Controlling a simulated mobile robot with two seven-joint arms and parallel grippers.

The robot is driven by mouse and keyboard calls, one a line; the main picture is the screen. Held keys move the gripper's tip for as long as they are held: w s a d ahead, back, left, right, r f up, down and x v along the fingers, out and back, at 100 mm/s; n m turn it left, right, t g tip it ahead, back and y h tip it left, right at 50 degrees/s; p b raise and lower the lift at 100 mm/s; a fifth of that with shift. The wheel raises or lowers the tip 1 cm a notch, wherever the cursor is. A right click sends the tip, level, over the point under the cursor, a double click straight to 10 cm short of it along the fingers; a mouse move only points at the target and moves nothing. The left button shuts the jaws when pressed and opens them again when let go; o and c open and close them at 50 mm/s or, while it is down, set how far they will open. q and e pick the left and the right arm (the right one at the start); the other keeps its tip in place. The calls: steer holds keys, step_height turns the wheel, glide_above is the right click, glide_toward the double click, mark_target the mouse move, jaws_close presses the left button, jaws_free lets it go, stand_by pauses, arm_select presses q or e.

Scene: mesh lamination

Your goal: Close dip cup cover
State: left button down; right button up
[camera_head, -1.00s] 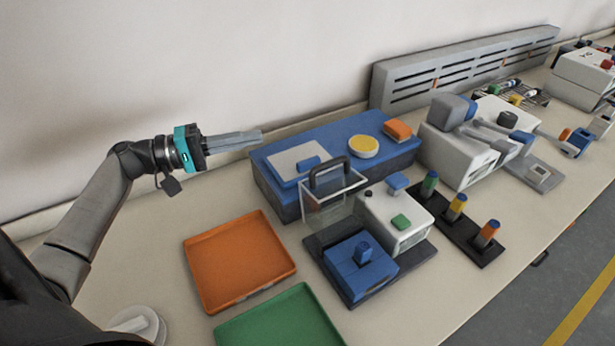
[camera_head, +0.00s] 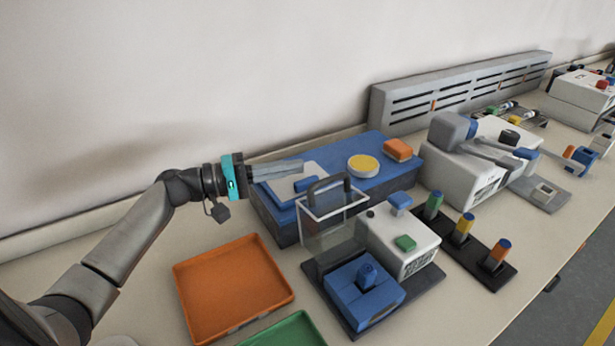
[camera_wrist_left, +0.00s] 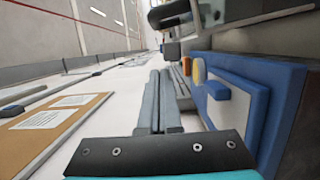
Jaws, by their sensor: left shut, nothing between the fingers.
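My left gripper (camera_head: 298,167) is shut and empty, its fingers over the left back part of the blue box (camera_head: 395,181). On that box lie a white plate (camera_head: 283,189) with a blue block handle (camera_head: 305,184) and a round yellow-topped cup or disc (camera_head: 363,165). I cannot tell which of these is the dip cup cover. In the left wrist view, the shut fingers (camera_wrist_left: 160,85) are beside the white plate (camera_wrist_left: 237,122) and its blue handle (camera_wrist_left: 217,90), apart from them. My right gripper is out of view.
A clear box with a dark handle (camera_head: 327,188) stands in front of the blue box, next to a white device (camera_head: 405,240). An orange tray (camera_head: 230,290) and a green tray (camera_head: 285,332) lie nearer. An orange block (camera_head: 398,149) sits on the blue box.

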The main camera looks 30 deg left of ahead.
mark_target(333, 213)
arm_select(q)
steer(key=d, duration=0.3)
steer(key=d+p, duration=0.1)
steer(key=shift+s+d, duration=0.35)
steer(key=shift+s, duration=0.05)
